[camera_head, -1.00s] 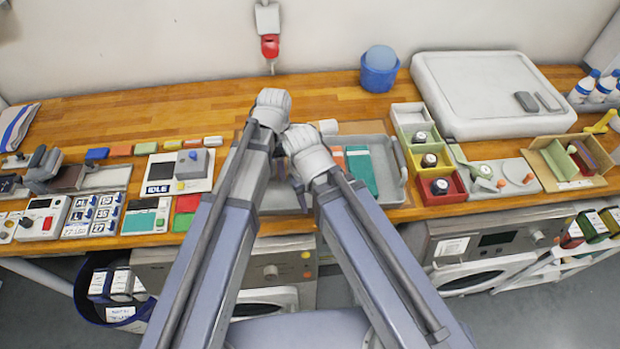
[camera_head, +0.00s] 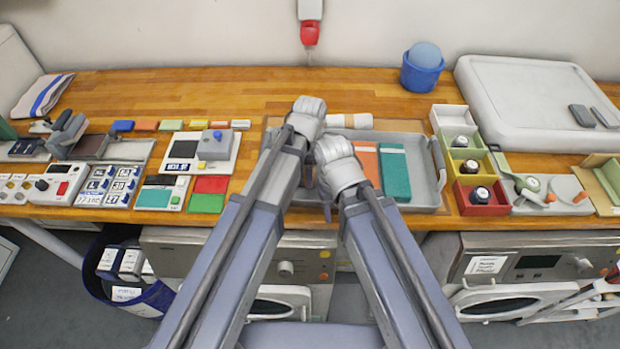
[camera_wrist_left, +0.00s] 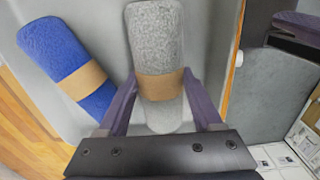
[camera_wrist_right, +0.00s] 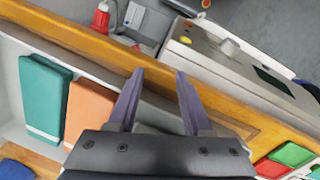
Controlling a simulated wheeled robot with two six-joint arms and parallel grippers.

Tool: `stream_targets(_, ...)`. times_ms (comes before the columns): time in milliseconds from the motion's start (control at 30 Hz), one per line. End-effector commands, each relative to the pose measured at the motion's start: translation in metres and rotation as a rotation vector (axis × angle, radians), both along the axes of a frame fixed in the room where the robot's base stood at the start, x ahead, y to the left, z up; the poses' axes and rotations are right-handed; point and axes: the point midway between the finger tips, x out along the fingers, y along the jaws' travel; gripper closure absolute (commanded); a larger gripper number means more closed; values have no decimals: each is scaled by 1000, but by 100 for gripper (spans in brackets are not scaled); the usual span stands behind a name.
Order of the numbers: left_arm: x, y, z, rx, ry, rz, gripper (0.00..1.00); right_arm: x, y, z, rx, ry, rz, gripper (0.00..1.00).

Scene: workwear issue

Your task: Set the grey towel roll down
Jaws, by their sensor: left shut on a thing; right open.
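The grey towel roll (camera_wrist_left: 158,35) with a brown band shows in the left wrist view. My left gripper (camera_wrist_left: 160,98) is shut on it, one finger on each side near the band. The grey floor of the tray (camera_wrist_left: 112,22) is below; I cannot tell whether the roll touches it. A blue roll (camera_wrist_left: 50,45) with a similar band lies to the left. In the head view my arms hide the grey roll and the left fingers. My right gripper (camera_wrist_right: 158,88) is open and empty; in the head view it (camera_head: 326,205) is low over the tray's front part.
The grey tray (camera_head: 437,165) holds a folded orange towel (camera_head: 366,158) and a teal towel (camera_head: 395,172) on the right. A pale roll (camera_head: 350,120) lies at its back. Coloured bins (camera_head: 483,205) stand to the right.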

Motion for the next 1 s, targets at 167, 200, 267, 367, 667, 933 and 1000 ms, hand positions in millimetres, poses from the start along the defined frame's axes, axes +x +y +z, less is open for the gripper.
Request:
stream_targets(167,0,0,-11,0,0,0,93,0,0,-11,0,0,0,50)
stream_targets(200,0,0,-10,0,0,0,93,0,0,-10,0,0,0,50)
stream_targets(267,0,0,-10,0,0,0,93,0,0,-10,0,0,0,50)
stream_targets(367,0,0,-10,0,0,0,93,0,0,-10,0,0,0,50)
stream_targets(667,0,0,-13,0,0,0,13,0,0,-13,0,0,0,50)
stream_targets(933,0,0,-13,0,0,0,3,0,0,-13,0,0,0,50)
stream_targets(1000,0,0,-12,0,0,0,3,0,0,-12,0,0,0,50)
